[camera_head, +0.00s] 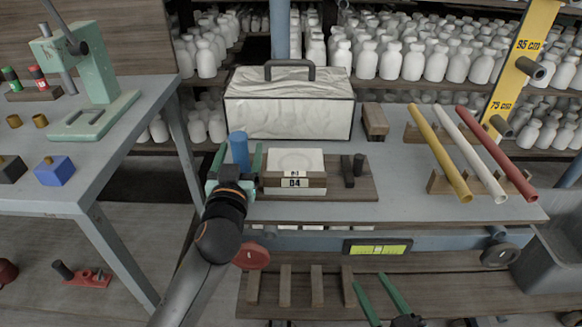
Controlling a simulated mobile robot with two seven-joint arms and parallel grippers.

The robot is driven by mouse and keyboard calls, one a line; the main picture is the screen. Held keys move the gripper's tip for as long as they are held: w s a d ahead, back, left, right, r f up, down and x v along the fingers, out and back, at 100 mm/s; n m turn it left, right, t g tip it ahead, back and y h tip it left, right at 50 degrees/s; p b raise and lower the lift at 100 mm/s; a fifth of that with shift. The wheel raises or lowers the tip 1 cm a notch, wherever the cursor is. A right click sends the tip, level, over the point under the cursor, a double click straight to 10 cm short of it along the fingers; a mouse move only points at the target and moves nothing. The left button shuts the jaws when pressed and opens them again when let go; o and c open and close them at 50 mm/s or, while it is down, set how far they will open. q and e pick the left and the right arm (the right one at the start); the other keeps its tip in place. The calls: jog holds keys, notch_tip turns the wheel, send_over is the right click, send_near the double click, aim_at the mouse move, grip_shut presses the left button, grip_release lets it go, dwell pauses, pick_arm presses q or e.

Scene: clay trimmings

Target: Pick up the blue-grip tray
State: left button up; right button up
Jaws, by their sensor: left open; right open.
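The tray is a brown wooden board (335,192) on the grey workbench. A blue upright cylindrical grip (238,146) stands at its left end, and a dark upright piece (348,172) stands at its right. A pale block with a round mark (294,160) sits on the board behind labels reading 03 and 04. My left gripper (238,158) is open, its green fingers on either side of the blue grip. The wrist hides the grip's foot, and I cannot tell whether the fingers touch it. My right gripper (380,292) is open and empty, low in front of the bench.
A wrapped pale case with a dark handle (290,105) stands behind the tray. Yellow (440,152), white and red tubes lie on wooden rests at right. A green press (95,85) stands on the left table. Shelves of white bottles fill the back.

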pick_arm(q)
grip_shut()
dwell(0.6)
dwell(0.8)
jog(key=shift+r, duration=0.2)
